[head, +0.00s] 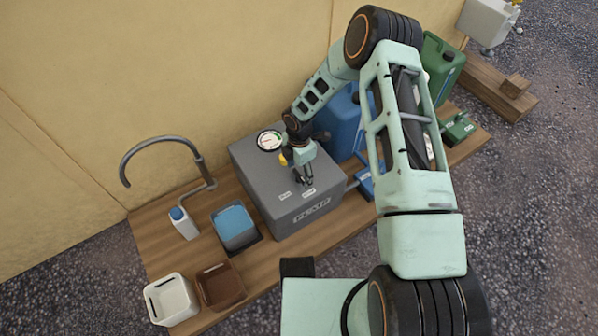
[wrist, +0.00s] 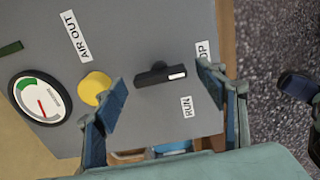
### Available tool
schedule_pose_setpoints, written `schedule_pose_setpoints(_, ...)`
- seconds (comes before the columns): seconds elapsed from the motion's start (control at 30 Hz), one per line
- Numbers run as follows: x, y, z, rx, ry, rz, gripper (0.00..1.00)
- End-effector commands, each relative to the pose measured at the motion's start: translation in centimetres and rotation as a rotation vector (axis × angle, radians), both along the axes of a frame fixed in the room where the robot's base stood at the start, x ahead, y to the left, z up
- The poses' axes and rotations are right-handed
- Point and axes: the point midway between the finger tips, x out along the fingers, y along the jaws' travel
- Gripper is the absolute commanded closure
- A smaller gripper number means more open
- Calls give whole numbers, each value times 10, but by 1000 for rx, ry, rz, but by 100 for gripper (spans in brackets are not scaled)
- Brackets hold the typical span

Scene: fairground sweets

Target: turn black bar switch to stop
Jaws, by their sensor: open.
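The black bar switch (wrist: 155,75) sits on the grey pump box (head: 265,190) and shows in the wrist view. Its white-marked end points right, between the RUN label (wrist: 187,107) and the STOP label (wrist: 203,49), which a finger partly covers. My gripper (wrist: 160,80) is open over the switch, one finger on each side of it. The left finger is beside the yellow knob (wrist: 93,89). I cannot tell whether either finger touches the switch. In the head view my gripper (head: 306,180) is over the box top and hides the switch.
The gauge (wrist: 40,98) and AIR OUT label (wrist: 76,36) are left of the switch. A blue-grey container (head: 236,226), white bottle (head: 184,225), brown bin (head: 221,286) and white bin (head: 171,300) stand left of the box. A blue canister (head: 338,125) stands behind it.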

Motion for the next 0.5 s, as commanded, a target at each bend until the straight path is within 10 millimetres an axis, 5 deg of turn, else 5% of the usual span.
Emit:
schedule_pose_setpoints(0.17,1,0,10,0,-1,-2,35)
schedule_pose_setpoints(0.5,1,0,75,0,-4,0,35)
